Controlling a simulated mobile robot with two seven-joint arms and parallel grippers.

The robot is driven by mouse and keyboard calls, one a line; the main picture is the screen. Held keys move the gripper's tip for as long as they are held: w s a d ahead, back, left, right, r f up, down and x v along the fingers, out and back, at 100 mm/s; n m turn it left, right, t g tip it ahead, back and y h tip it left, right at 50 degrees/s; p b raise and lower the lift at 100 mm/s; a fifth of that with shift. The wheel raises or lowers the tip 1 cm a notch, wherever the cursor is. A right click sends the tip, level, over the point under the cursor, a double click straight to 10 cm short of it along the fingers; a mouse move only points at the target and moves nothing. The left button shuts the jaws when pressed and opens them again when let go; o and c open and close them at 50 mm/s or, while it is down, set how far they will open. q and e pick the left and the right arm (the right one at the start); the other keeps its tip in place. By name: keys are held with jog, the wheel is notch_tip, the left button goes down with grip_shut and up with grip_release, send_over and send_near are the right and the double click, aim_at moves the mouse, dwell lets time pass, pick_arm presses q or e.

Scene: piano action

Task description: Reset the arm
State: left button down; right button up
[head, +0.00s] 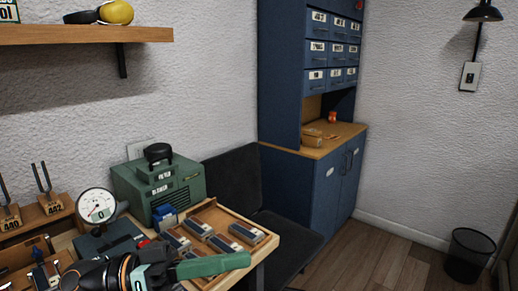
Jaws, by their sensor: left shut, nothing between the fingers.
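My left arm comes in at the lower left, black with an orange ring. My left gripper (166,272) is shut and empty at the front edge of the bench, beside the wooden tray (262,251). A long green bar (212,265) shows just right of the gripper, across the tray's near side. I cannot tell whether the two touch. My right gripper is not in view.
A round dial gauge (97,206) stands close behind my left arm. A green machine (157,187) is behind the tray. Tuning forks (45,186) stand at left. A dark chair (238,184), blue cabinet (286,187) and waste bin (468,254) are farther right. Floor is free between cabinet and bin.

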pick_arm(q)
jog(key=w+a+f+n+t+y, duration=0.1)
jog(key=a+f+n+t+y, duration=0.15)
jog(key=f, duration=0.75)
jog(key=w+a+f+n+t+y, duration=0.1)
jog(key=a+f+n+t+y, duration=0.2)
jog(key=f, duration=0.6)
jog(key=w+a+f+n+t+y, duration=0.1)
jog(key=a+f+y, duration=0.25)
jog(key=f, duration=0.65)
jog(key=s+a+f+m+y, duration=0.1)
jog(key=s+a+f+y, duration=0.3)
jog(key=s+a+f, duration=0.4)
jog(key=s+a+f+m+y, duration=0.1)
jog(key=s+a+f+y, duration=0.4)
jog(key=f, duration=0.4)
jog(key=d+n+h, duration=0.1)
jog(key=d+n, duration=0.4)
jog(key=d, duration=0.6)
notch_tip(320, 180, up, 8)
jog(key=a+p, duration=0.1)
jog(key=p, duration=0.8)
jog(key=shift+s+a+t, duration=0.4)
jog(key=shift+s+t, duration=0.05)
